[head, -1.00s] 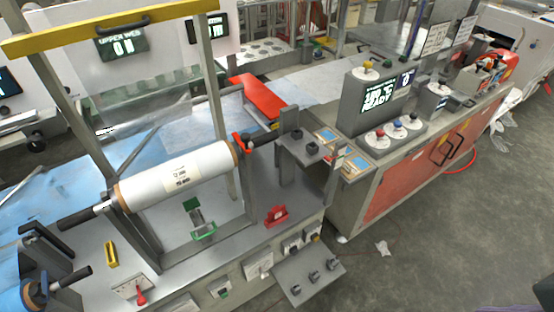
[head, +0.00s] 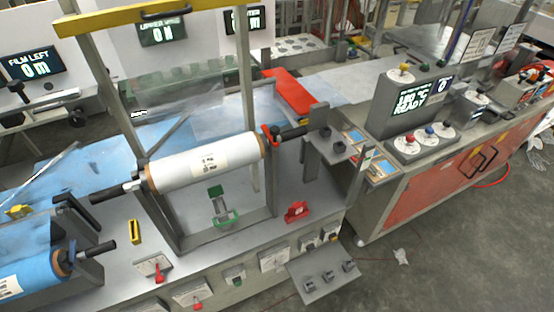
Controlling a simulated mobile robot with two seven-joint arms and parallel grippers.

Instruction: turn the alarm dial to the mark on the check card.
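I cannot tell which control is the alarm dial. On the grey console at right, round white dials carry a red knob (head: 409,145), a blue knob (head: 430,131) and a dark red knob (head: 446,123). Another round dial (head: 477,96) sits further right. Two white printed cards, one on the left (head: 480,46) and one on the right (head: 510,38), stand behind the console. Their text is too small to read, and I cannot tell whether either is the check card. Neither of my grippers is in view.
A white film roll (head: 205,168) lies across a metal frame on the near bench. A blue roll (head: 35,270) is at lower left. Small control plates with levers, one red (head: 159,272), line the bench front. A console screen (head: 408,98) reads READY. Grey floor (head: 440,235) is mostly clear at right.

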